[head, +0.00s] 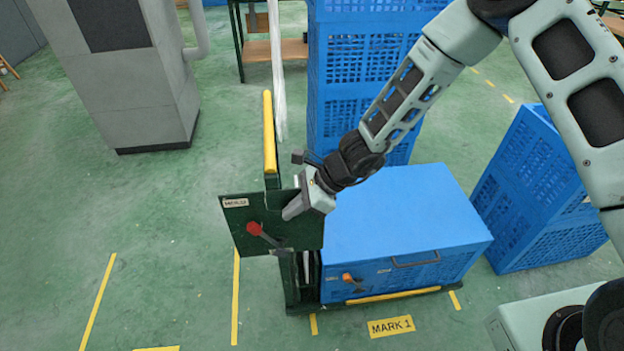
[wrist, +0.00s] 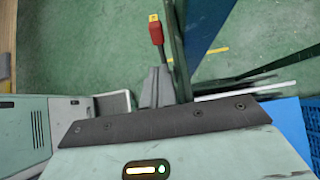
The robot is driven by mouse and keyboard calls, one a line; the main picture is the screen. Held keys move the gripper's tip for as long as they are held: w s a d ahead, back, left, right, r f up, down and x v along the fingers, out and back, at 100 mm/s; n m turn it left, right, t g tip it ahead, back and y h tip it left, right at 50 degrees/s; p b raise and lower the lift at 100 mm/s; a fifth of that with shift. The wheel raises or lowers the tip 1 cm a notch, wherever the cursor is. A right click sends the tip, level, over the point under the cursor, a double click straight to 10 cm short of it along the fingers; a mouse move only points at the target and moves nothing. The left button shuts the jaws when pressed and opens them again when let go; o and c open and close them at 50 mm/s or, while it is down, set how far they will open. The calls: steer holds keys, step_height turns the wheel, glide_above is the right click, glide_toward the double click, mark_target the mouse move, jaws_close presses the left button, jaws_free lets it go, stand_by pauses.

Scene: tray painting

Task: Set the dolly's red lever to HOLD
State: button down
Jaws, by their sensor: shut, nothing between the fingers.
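The dolly (head: 298,307) has a dark green panel (head: 270,218) on its upright. A red-knobbed lever (head: 253,229) sits on the panel, its arm running from the knob down to the right. A small label (head: 235,202) is at the panel's upper left; its print is too small to read surely. My gripper (head: 290,211) is shut and empty in front of the panel's upper right, up and right of the knob. In the wrist view the red knob (wrist: 157,37) shows just beyond the shut fingertips (wrist: 157,72); I cannot tell whether they touch the lever.
A blue chest (head: 400,215) rides on the dolly, right of the panel. Stacked blue crates (head: 350,70) stand behind, another crate stack (head: 540,190) at right. A grey cabinet (head: 140,90) stands at back left. A yellow-topped post (head: 269,130) rises behind the panel. Floor at left is clear.

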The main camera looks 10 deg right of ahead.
step_height(320, 180, up, 10)
steer(key=d, duration=0.2)
steer(key=shift+d+f+p, duration=0.15)
steer(key=shift+f+p, duration=0.05)
steer(key=shift+p, duration=0.2)
steer(key=s+r+n+g+h, duration=0.25)
steer(key=s+r+n, duration=0.65)
steer(key=s+n, duration=0.45)
steer(key=s+d+r+n+t+h, duration=0.1)
steer(key=s+d+r+n+h, duration=0.15)
steer(key=s+d+n, duration=0.3)
steer(key=s+d+r+n+t+h, duration=0.25)
steer(key=s+d+n, duration=0.2)
steer(key=n, duration=0.25)
step_height(320, 180, down, 59)
steer(key=a+g+b, duration=0.1)
steer(key=a+b, duration=0.1)
steer(key=b, duration=5.7)
